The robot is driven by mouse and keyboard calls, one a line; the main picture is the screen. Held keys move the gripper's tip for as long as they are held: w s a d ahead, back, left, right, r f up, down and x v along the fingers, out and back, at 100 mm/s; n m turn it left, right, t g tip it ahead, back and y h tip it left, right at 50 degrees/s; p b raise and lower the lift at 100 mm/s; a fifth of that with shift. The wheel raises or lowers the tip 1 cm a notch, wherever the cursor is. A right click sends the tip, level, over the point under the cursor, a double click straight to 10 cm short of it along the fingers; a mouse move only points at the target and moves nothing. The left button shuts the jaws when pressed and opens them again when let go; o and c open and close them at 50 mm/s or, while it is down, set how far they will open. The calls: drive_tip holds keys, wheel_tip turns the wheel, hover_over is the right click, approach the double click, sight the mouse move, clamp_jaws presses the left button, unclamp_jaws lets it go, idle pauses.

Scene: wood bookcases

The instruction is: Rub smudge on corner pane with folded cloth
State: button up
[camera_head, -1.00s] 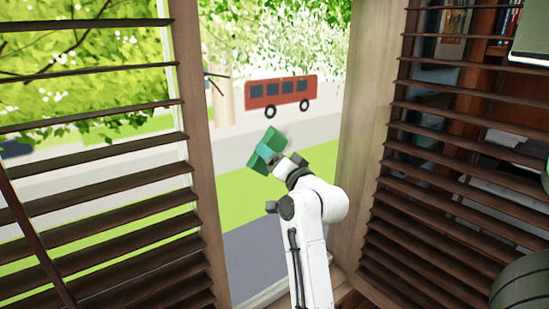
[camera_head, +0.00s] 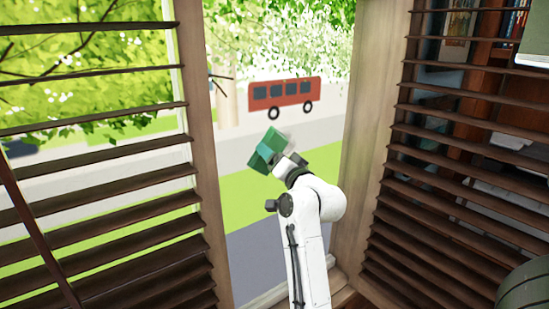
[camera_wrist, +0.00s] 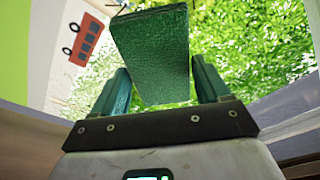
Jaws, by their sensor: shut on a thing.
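The green folded cloth (camera_head: 268,150) is held up in front of the corner pane (camera_head: 262,200), tilted. In the wrist view the cloth (camera_wrist: 155,50) stands as a dark green block between the two teal fingers of my gripper (camera_wrist: 163,88). My gripper (camera_head: 277,158) is shut on it, near the middle of the pane in the head view. A faint greyish patch (camera_head: 288,139), possibly the smudge, shows just right of the cloth's upper edge, partly hidden. I cannot tell whether the cloth touches the glass.
Wood posts stand left (camera_head: 200,150) and right (camera_head: 367,150) of the pane. A red bus (camera_head: 285,95) and trees are outside. A dark green rounded object (camera_head: 525,285) is at lower right.

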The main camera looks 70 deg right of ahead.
sight(282, 151)
drive_tip(key=shift+s+d+p, duration=0.15)
drive_tip(key=shift+s+d, duration=0.4)
drive_tip(key=shift+d, duration=0.2)
drive_tip(key=shift+s+d+p, duration=0.15)
drive_tip(key=shift+s+d, duration=0.35)
drive_tip(key=shift+d, duration=0.25)
drive_tip(key=shift+s+d, duration=0.4)
drive_tip(key=shift+d, duration=0.4)
drive_tip(key=shift+s+d, duration=0.4)
drive_tip(key=shift+d, duration=0.4)
drive_tip(key=shift+d, duration=0.1)
drive_tip(key=shift+s+d, duration=0.5)
drive_tip(key=shift+d, duration=0.25)
drive_tip(key=shift+s+d, duration=0.45)
drive_tip(key=shift+d, duration=0.3)
drive_tip(key=shift+w+a, duration=0.1)
